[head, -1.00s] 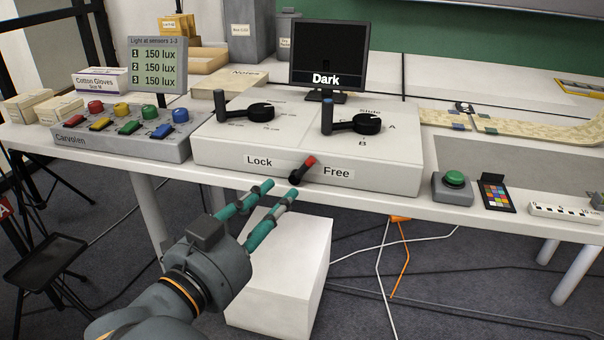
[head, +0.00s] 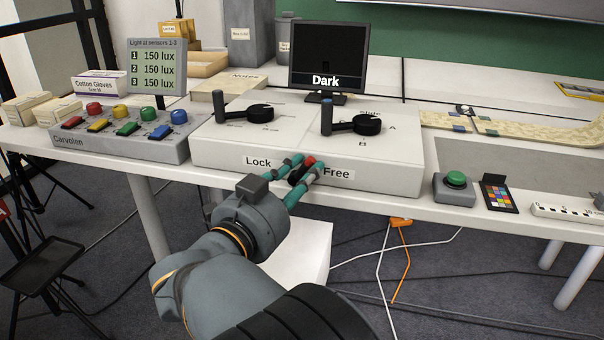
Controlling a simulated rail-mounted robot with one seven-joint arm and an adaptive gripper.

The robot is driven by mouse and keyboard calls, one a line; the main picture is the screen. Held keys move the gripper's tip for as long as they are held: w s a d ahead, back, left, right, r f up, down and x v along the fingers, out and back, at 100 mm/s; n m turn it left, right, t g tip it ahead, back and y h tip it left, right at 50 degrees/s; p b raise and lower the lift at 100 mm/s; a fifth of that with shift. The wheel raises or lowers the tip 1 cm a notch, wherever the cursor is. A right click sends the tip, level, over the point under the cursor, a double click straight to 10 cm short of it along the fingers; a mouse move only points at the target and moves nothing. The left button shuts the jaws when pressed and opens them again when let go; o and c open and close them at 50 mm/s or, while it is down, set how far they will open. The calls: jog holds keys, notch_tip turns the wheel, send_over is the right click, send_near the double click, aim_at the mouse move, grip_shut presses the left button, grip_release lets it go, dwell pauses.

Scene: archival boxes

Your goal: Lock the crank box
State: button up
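The crank box (head: 220,150) is a white box at the table's front edge with two black cranks on top, one at the left (head: 255,110) and one at the right (head: 362,124). Its front face carries a "Lock" label (head: 257,162) and a "Free" label (head: 338,174). Between them is a small black lever with a red tip (head: 309,160), tilted up and right, toward the "Free" side. My gripper (head: 306,167) is at the front face, with its two teal fingers apart, one on each side of the lever. The fingers partly hide the lever, and contact is unclear.
A grey button panel (head: 120,150) stands left of the box, and a green push button (head: 455,180) to its right. A screen (head: 328,55) reading "Dark" stands behind. A white block (head: 305,255) is below the table edge, near my arm.

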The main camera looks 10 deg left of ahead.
aim_at(287, 156)
jog(key=shift+c, duration=1.3)
grip_shut()
jog(key=shift+n, duration=0.3)
jog(key=n, duration=0.1)
jog(key=a+n+t, duration=0.1)
jog(key=n, duration=0.1)
jog(key=shift+r+p, duration=0.3)
jog(key=shift+a+f+n+t+y+b, duration=0.1)
jog(key=shift+a+n+t+y, duration=0.35)
jog(key=shift+n, duration=1.55)
jog(key=shift+a+f+n+t+y+b, duration=0.15)
jog(key=shift+a+n+y, duration=0.35)
jog(key=shift+n, duration=1.5)
jog(key=shift+a+n+t+y+b, duration=0.1)
jog(key=shift+a+n+t+y, duration=0.3)
jog(key=shift+n, duration=1.6)
jog(key=shift+a, duration=0.2)
